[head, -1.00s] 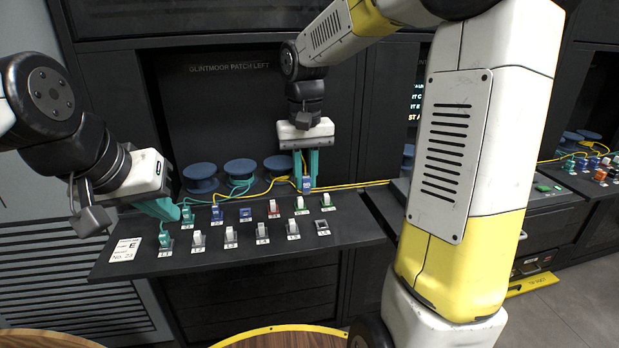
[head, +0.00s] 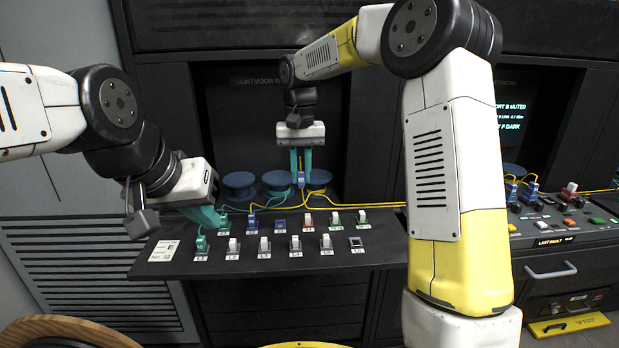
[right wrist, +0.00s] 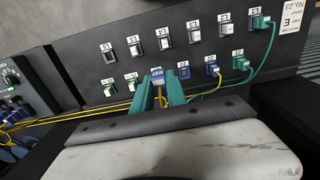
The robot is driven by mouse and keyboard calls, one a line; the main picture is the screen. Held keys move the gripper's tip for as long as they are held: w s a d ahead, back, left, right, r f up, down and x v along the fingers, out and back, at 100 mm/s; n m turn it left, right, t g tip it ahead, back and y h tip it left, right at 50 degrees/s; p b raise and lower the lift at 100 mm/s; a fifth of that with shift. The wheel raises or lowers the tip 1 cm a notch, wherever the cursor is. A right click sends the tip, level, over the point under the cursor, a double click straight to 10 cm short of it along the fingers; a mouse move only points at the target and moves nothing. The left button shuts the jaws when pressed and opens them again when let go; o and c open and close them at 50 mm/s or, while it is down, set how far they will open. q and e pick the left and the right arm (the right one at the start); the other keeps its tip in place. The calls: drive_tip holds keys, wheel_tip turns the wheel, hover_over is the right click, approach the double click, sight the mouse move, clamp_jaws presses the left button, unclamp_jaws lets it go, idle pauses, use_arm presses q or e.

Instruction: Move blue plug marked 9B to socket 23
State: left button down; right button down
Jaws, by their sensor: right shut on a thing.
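My right gripper (head: 301,172) is shut on a blue plug (head: 301,181), held above the back row of the panel. In the right wrist view the blue plug (right wrist: 157,75) sits between the teal fingers; its marking is too small to read surely. A yellow cable hangs from it. My left gripper (head: 214,216) is beside a teal plug (head: 222,218) at the back row's left end; whether its fingers grip it is unclear.
The black sloping panel (head: 300,262) carries two rows of sockets with teal, blue, red, green and white pieces. Blue cable spools (head: 239,184) stand behind it. A white card (head: 163,251) is at its left end. Another console (head: 560,240) stands right.

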drive_tip(key=w+a, duration=0.6)
drive_tip(key=w, duration=0.1)
drive_tip(key=shift+w+a, duration=0.25)
drive_tip(key=shift+f, duration=0.15)
drive_tip(key=shift+f, duration=8)
drive_tip(key=shift+f, duration=0.6)
drive_tip(key=c, duration=1.3)
unclamp_jaws()
drive_tip(key=shift+o, duration=0.2)
